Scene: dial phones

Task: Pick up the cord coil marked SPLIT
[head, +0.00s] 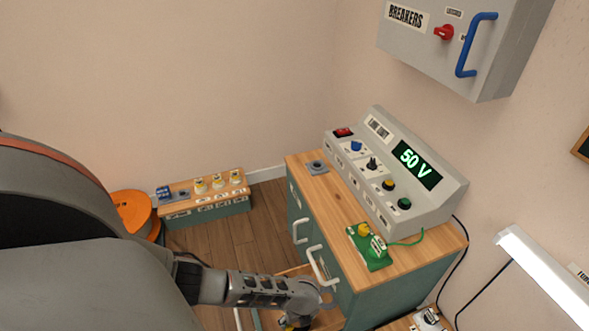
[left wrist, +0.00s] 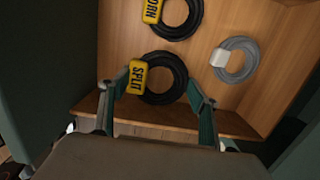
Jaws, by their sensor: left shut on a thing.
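The cord coil marked SPLIT (left wrist: 176,90) is black with a yellow SPLIT tag (left wrist: 137,78). It lies in a wooden drawer (left wrist: 105,45) in the left wrist view. My left gripper (left wrist: 160,80) has one finger on each side of it and is shut on the coil; the left finger is by the tag. In the head view my left arm reaches down to the drawer at the bottom edge, where the gripper (head: 298,316) is partly cut off and the coil cannot be made out. My right gripper is not in view.
A second black coil (left wrist: 186,28) with a yellow tag ending in ORN and a grey coil (left wrist: 236,75) with a pale tag share the drawer. The green cabinet (head: 330,290) carries a console reading 50 V (head: 440,190). A breaker box (head: 490,60) hangs above.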

